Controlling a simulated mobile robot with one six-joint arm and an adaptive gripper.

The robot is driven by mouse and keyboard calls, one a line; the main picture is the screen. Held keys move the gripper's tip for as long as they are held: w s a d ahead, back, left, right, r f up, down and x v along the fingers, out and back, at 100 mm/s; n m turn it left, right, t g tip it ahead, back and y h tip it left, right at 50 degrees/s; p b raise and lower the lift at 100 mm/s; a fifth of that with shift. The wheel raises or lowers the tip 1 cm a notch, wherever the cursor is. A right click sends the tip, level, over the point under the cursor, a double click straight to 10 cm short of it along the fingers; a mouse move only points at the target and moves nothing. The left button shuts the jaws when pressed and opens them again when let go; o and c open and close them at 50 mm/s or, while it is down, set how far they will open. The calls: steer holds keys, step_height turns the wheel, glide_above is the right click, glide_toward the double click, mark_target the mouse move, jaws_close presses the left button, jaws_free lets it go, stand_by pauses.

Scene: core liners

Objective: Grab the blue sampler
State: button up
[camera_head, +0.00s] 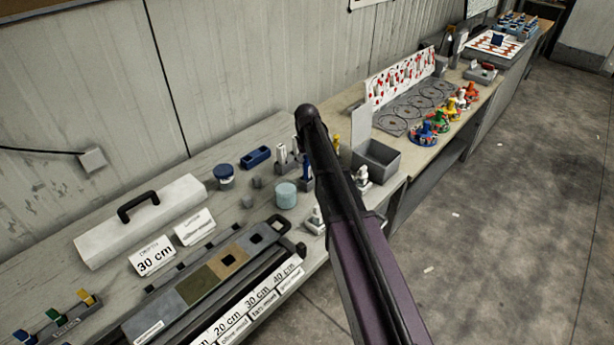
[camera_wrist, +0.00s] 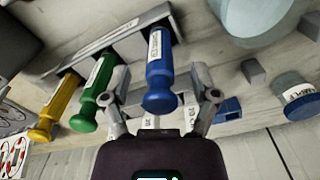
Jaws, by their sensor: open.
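The blue sampler (camera_wrist: 159,75) has a round knob end and a white label, and stands in a grey rack (camera_wrist: 128,50). In the wrist view my gripper (camera_wrist: 162,85) is open, with one finger on each side of the blue sampler. A gap shows between each finger and the handle, so I see no contact. A green sampler (camera_wrist: 93,95) and a yellow sampler (camera_wrist: 55,108) stand to its left in the same row. In the head view my arm hides most of the rack; a blue handle (camera_head: 306,170) shows at its left edge.
A blue-lidded jar (camera_wrist: 298,95) and a small grey block (camera_wrist: 253,72) lie to the right in the wrist view. In the head view, a grey open bin (camera_head: 376,160) stands right of my arm, and a pale teal jar (camera_head: 286,195) stands left of it.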

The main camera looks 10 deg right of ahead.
stand_by(0.3)
jaws_close()
steer(key=shift+r, duration=0.2)
step_height(320, 180, up, 10)
steer(key=p, duration=1)
steer(key=shift+f, duration=0.2)
stand_by(0.6)
